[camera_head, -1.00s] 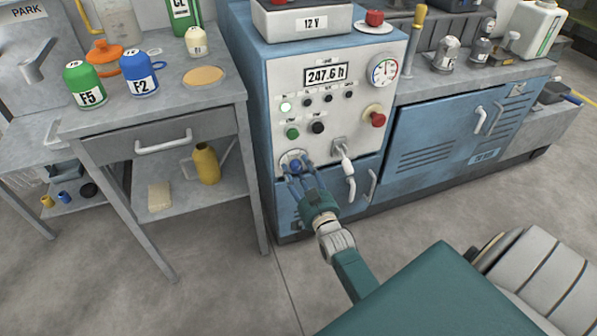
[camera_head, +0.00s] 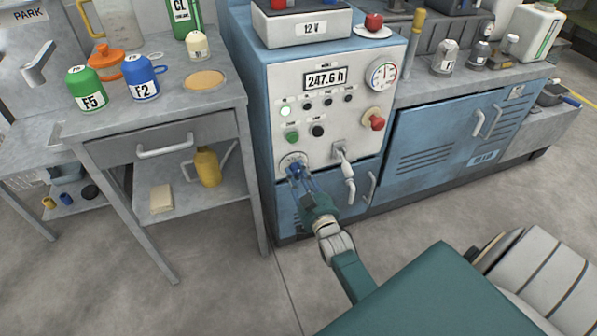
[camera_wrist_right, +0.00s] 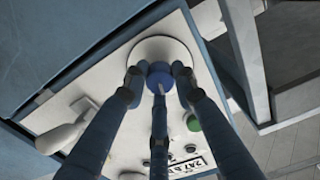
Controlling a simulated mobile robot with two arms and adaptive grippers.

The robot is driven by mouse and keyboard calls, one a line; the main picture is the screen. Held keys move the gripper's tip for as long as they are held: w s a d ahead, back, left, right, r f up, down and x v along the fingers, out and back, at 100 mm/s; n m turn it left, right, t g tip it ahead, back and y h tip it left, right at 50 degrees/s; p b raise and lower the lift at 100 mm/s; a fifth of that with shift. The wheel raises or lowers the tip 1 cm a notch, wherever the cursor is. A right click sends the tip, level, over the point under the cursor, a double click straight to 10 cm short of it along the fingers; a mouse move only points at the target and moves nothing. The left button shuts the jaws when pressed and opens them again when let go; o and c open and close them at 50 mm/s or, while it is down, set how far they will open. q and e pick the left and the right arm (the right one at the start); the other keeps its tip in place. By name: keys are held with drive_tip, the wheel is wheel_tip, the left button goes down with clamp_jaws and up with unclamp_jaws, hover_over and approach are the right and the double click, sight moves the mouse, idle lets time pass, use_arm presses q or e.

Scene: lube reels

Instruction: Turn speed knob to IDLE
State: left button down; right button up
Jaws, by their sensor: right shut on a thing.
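The speed knob is a blue knob on a round pale dial at the lower left of the white control panel (camera_head: 345,105). In the right wrist view the blue knob (camera_wrist_right: 160,72) sits between my fingertips on its round plate (camera_wrist_right: 163,48). My right gripper (camera_head: 294,168) is shut on the knob, its fingers around it. The fingers hide most of the knob in the head view, and I cannot read the dial's marks or the knob's setting. My left gripper is not in view.
A white-handled lever (camera_head: 346,170) stands just right of the knob. A red button (camera_head: 376,122), a green button (camera_head: 292,137) and a gauge (camera_head: 382,74) are on the panel. A grey workbench (camera_head: 190,95) with several bottles stands to the left.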

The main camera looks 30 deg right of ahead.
drive_tip(key=n, duration=0.2)
drive_tip(key=shift+n+p, duration=0.4)
drive_tip(key=shift+n, duration=0.9)
drive_tip(key=shift+f+n+p, duration=0.1)
drive_tip(key=shift+n+p, duration=0.2)
drive_tip(key=shift+n, duration=0.9)
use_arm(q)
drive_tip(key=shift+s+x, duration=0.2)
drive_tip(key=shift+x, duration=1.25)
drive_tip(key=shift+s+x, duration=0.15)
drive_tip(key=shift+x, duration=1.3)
use_arm(e)
drive_tip(key=shift+s+n, duration=0.1)
drive_tip(key=shift+n, duration=1.1)
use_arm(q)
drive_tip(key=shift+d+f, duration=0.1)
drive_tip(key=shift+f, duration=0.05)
use_arm(e)
drive_tip(key=o, duration=1.2)
drive_tip(key=shift+c, duration=0.2)
drive_tip(key=v, duration=1.2)
drive_tip(key=shift+f, duration=0.15)
